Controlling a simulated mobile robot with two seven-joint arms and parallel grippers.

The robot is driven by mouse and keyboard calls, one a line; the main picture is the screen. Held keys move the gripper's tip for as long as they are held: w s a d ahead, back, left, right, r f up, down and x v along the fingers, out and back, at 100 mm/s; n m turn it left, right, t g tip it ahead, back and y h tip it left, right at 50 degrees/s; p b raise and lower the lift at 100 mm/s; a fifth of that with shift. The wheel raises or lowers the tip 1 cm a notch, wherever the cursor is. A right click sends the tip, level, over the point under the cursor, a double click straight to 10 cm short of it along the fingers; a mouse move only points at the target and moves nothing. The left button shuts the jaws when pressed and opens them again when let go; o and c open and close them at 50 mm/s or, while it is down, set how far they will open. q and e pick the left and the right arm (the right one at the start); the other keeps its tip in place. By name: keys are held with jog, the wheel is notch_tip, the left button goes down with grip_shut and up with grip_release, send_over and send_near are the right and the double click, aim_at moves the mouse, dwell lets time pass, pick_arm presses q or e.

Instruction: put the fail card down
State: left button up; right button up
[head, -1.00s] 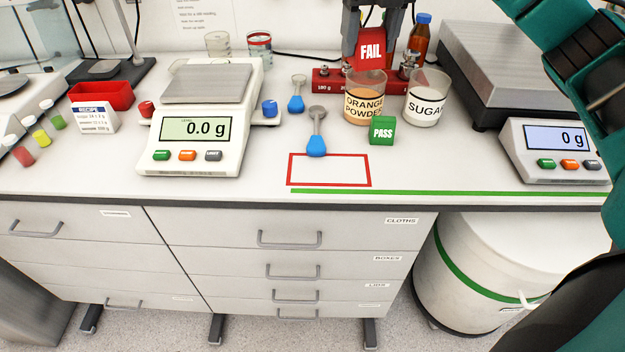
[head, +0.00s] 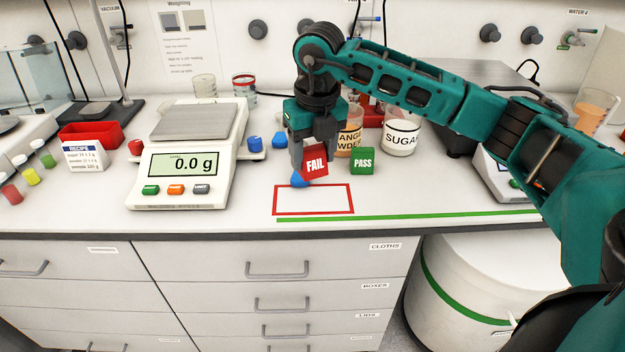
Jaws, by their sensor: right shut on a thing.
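The red fail card (head: 315,161), a small block with FAIL in white, is tilted in my right gripper (head: 312,150). The gripper is shut on it, pointing down just behind the red outlined rectangle (head: 313,212) on the bench. Whether the card touches the bench is hard to tell. The green pass card (head: 362,160) stands on the bench just right of the fail card, apart from it. My left gripper is not in view.
The orange powder beaker (head: 349,140) and sugar beaker (head: 401,137) stand behind and right. A balance (head: 183,170) reading 0.0 g stands left. The rectangle is empty; a green line (head: 420,216) runs along the front edge.

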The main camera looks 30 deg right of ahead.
jog(key=shift+f, duration=3.2)
jog(key=shift+f, duration=0.2)
jog(key=o, duration=1)
jog(key=shift+o, duration=0.2)
